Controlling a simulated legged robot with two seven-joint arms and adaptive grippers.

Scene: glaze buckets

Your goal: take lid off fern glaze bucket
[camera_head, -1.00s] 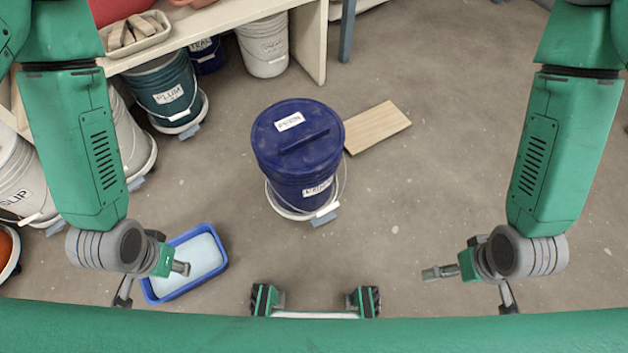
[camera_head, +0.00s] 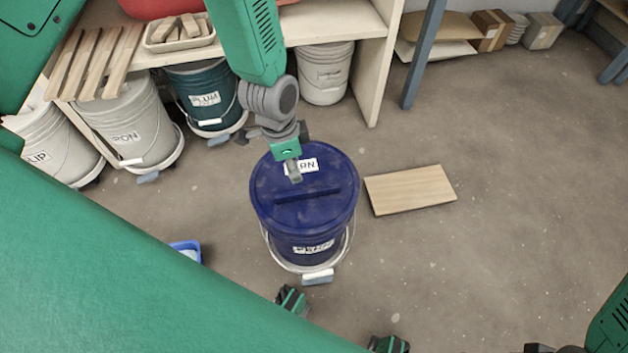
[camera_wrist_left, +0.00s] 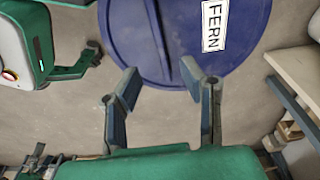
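The fern glaze bucket (camera_head: 303,228) is dark blue and stands upright on the floor. Its round blue lid (camera_head: 270,195) is on, with a raised bar handle (camera_head: 308,195) across it and a white label partly hidden by my gripper. The wrist view shows the lid (camera_wrist_left: 140,28) with FERN readable. My left gripper (camera_head: 294,178) is over the lid's far part, beside the label. In the wrist view its two fingers (camera_wrist_left: 162,80) are spread and empty, with the handle's end between them in the picture; contact cannot be told. My right gripper (camera_head: 552,348) is barely in view at the bottom right.
A wooden board (camera_head: 410,190) lies right of the bucket. A bench (camera_head: 345,22) with a plum bucket (camera_head: 203,95) and an iron bucket (camera_head: 128,125) under it stands behind and left. A blue tray (camera_head: 187,248) shows at left.

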